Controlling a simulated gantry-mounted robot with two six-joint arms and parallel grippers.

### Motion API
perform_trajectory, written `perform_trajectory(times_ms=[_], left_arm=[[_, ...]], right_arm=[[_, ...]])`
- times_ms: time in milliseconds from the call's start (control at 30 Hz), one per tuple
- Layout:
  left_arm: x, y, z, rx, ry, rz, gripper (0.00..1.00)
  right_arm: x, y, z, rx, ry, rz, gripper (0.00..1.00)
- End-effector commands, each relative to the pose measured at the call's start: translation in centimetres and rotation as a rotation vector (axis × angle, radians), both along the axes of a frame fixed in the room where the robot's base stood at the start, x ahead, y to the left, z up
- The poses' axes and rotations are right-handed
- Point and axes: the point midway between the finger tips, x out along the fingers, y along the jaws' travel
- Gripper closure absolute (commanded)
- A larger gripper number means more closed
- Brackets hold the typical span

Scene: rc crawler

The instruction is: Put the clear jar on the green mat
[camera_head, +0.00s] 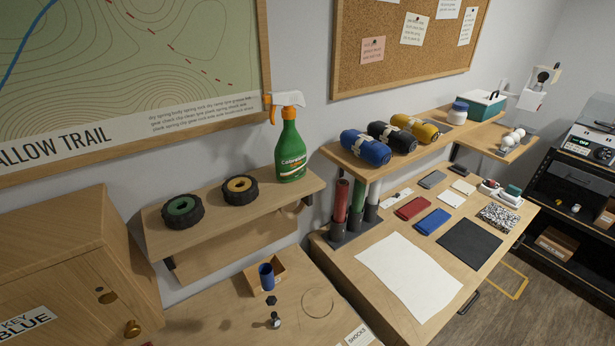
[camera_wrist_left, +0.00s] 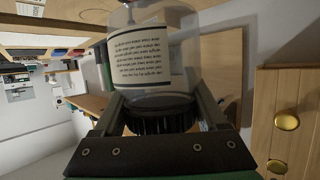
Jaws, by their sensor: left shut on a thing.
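The clear jar (camera_wrist_left: 152,60) fills the upper middle of the left wrist view. It has a white label with printed lines and a dark ribbed lid (camera_wrist_left: 160,121) that is lower in the picture than the label. My left gripper (camera_wrist_left: 160,102) is shut on the jar, with one finger on each side near its lid end. Neither gripper nor the jar shows in the head view. I cannot make out a green mat in either view. My right gripper is out of view.
In the head view a wall shelf holds two wheels (camera_head: 183,210) and a green spray bottle (camera_head: 290,150). The workbench has a white sheet (camera_head: 409,275) and a black mat (camera_head: 469,244). A wooden cabinet (camera_head: 75,270) stands at left; its knobs show in the wrist view.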

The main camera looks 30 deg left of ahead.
Motion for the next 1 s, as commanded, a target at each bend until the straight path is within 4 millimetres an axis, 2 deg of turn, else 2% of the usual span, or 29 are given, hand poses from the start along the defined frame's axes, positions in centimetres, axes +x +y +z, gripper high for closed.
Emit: perform_trajectory(times_ms=[100, 233, 300, 400, 1000], left_arm=[[3.7, -2.2, -1.2, -0.002, 0.002, -0.129, 0.93], [5.7, -4.8, -2.7, -0.002, 0.001, -0.275, 0.93], [5.9, -5.8, -3.3, -0.002, 0.001, -0.332, 0.94], [6.1, -6.3, -3.0, -0.002, -0.001, -0.376, 0.94], [6.1, -6.4, -2.9, 0.000, 0.001, -0.399, 0.94]], right_arm=[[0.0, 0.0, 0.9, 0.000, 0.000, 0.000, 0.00], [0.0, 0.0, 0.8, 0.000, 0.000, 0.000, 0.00], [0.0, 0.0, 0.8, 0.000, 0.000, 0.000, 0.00], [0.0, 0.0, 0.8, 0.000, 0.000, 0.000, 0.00], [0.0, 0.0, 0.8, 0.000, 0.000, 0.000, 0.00]])
